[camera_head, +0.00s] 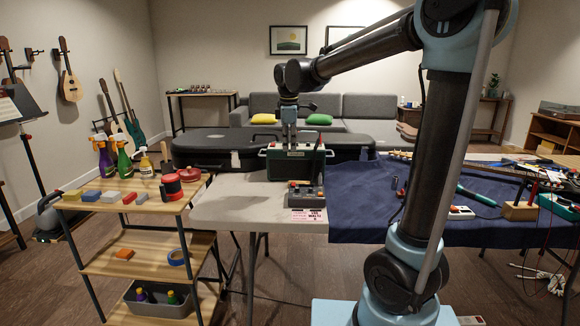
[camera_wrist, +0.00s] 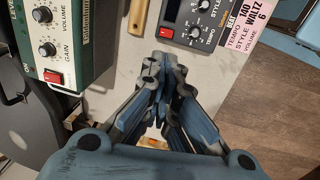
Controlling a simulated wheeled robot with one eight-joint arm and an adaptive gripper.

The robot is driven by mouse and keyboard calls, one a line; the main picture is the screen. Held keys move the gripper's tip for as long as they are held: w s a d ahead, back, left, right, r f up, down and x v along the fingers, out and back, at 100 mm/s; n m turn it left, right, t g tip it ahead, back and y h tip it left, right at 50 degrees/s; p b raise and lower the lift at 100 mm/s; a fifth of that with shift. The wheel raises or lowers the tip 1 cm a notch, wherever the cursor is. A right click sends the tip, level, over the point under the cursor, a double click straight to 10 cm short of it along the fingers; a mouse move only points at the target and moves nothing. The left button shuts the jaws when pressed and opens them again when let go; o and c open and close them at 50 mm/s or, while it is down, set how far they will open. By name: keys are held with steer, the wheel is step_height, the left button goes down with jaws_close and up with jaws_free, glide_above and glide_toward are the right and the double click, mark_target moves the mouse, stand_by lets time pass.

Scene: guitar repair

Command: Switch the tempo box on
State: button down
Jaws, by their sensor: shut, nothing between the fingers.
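The tempo box (camera_wrist: 195,25) is a dark grey box with knobs marked STYLE and TEMPO and a red switch (camera_wrist: 165,32) near its lower left corner in the wrist view. In the head view the tempo box (camera_head: 306,196) stands at the front of the pale table, before the green amplifier. My gripper (camera_wrist: 163,62) is shut and empty, pointing down. In the wrist view its fingertips appear just below the red switch, and I cannot tell how high above it they are. In the head view my gripper (camera_head: 290,143) shows over the amplifier. The switch's position is unclear.
The green amplifier (camera_wrist: 72,42), with knobs and its own red switch (camera_wrist: 53,78), stands close beside the tempo box. A pink card (camera_wrist: 258,25) reads TEMPO, STYLE and VOLUME settings. The pale table (camera_head: 235,204) is clear to the left; a blue cloth (camera_head: 360,205) lies right.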

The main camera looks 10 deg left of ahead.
mark_target(293, 184)
steer(key=f, duration=0.4)
steer(key=w+f, duration=0.1)
steer(key=f, duration=0.4)
steer(key=w+f, duration=0.1)
steer(key=f, duration=0.3)
steer(key=shift+f, duration=0.2)
steer(key=shift+a, duration=0.1)
